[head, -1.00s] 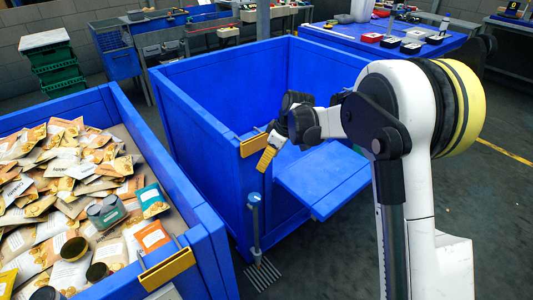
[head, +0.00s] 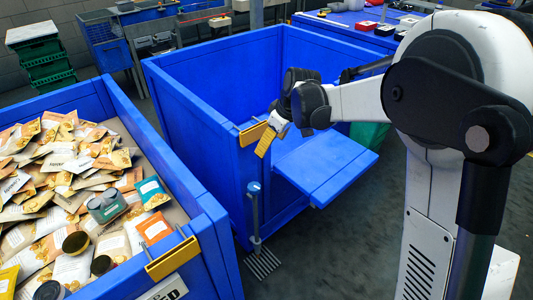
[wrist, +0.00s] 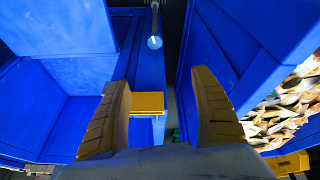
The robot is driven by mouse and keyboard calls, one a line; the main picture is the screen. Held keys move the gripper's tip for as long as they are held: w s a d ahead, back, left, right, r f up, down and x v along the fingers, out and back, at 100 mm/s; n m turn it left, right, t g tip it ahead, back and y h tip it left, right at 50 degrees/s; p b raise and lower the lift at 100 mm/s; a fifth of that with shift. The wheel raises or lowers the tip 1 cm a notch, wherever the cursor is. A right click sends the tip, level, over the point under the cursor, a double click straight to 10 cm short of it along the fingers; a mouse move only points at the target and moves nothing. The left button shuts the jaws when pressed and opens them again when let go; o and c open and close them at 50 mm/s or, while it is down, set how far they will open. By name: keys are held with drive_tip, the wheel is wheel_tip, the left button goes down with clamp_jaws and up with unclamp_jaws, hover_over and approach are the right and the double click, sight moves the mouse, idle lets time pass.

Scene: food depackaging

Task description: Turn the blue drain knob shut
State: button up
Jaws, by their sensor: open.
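The blue drain knob (head: 254,187) tops a slim grey post standing over a floor drain grate (head: 263,263), beside the near corner of the empty blue bin. In the wrist view the knob (wrist: 155,42) shows beyond my fingertips, near the top middle. My gripper (head: 264,142) has yellow fingers and hangs by the bin's near corner, above the knob and apart from it. In the wrist view my gripper (wrist: 160,82) is open, with nothing between its fingers.
The empty blue bin (head: 190,130) has its front flap (head: 325,170) folded out. A yellow label holder (head: 252,133) on its corner is close to my fingers. Another blue bin (head: 205,235) full of food packets stands at left. Dark floor is free in front.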

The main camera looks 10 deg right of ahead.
drive_tip(key=w+a+f+m, duration=0.2)
drive_tip(key=w+f, duration=0.3)
drive_tip(key=f, duration=0.7)
drive_tip(key=m, duration=0.2)
approach(254, 186)
drive_tip(key=shift+h, duration=0.4)
drive_tip(key=b+x, duration=0.1)
drive_tip(key=x, duration=0.2)
drive_tip(key=b+x, duration=0.2)
drive_tip(key=x, duration=0.2)
drive_tip(key=b+x, duration=0.1)
drive_tip(key=x, duration=0.2)
drive_tip(key=shift+a+f, duration=0.35)
drive_tip(key=shift+c, duration=0.2)
drive_tip(key=shift+t, duration=0.3)
drive_tip(key=c, duration=1.2)
drive_tip(key=shift+o, duration=0.2)
